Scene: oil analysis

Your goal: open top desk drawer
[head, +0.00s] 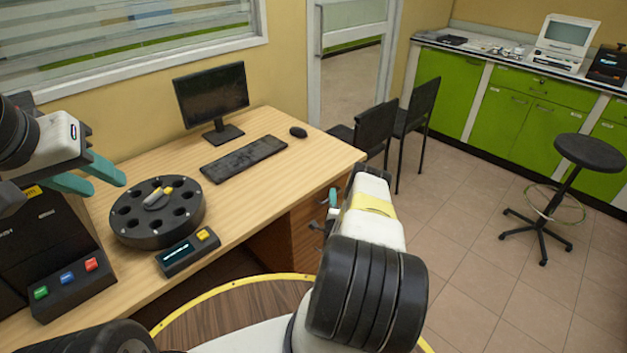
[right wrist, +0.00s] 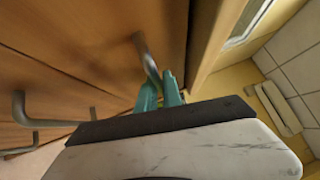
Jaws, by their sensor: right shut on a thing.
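The desk's drawer stack (head: 306,228) shows in the head view under the right end of the desktop, partly hidden by my right arm. In the right wrist view the wooden top drawer front (right wrist: 95,35) looks about flush with the front below it. My right gripper (right wrist: 162,90) has its teal fingers closed around the grey bar handle (right wrist: 143,48) of the top drawer. In the head view only a fingertip of this gripper (head: 333,197) shows beside the drawers. My left gripper (head: 106,183) is open and empty above the left part of the desk.
On the desk (head: 262,188) are a monitor (head: 212,97), a keyboard (head: 243,158), a mouse (head: 298,132), a black round rotor (head: 158,212) and a small control box (head: 188,252). A lower drawer handle (right wrist: 20,108) juts out nearby. Chairs (head: 376,128) stand behind the desk's right end.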

